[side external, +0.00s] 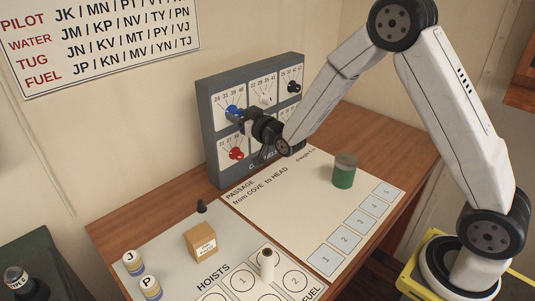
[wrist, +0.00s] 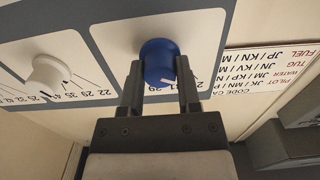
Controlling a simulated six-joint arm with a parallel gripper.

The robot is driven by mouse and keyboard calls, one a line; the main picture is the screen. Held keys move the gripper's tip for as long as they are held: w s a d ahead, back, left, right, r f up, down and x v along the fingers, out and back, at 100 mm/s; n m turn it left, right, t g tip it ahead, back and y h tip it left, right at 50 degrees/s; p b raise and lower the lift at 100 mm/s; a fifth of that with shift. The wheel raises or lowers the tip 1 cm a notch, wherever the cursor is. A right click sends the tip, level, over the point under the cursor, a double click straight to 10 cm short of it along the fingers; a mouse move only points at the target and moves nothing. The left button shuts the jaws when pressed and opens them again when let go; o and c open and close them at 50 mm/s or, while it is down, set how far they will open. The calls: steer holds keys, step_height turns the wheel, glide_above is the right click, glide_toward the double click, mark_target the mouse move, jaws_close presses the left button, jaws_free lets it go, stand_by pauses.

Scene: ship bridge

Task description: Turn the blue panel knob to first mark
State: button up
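The blue knob (side external: 233,113) is at the upper left of the grey upright panel (side external: 211,148). In the wrist view the blue knob (wrist: 158,63) stands between the two fingers of my gripper (wrist: 159,72). The fingers are apart on either side of it; a narrow gap seems to show at the left finger, and I cannot tell whether they press on it. A white pointer line shows on the knob's lower edge, near the printed numbers. Some of the scale is hidden behind the fingers. In the side view my gripper (side external: 244,118) reaches the knob from the right.
A white knob (wrist: 50,72) sits beside the blue one; a red knob (side external: 236,153) is below it and a black knob (side external: 293,87) at the upper right.

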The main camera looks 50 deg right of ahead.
jaws_close()
steer(key=shift+m, duration=0.5)
steer(key=o, duration=0.7)
jaws_free()
steer(key=shift+s, duration=0.1)
steer(key=shift+s, duration=3.8)
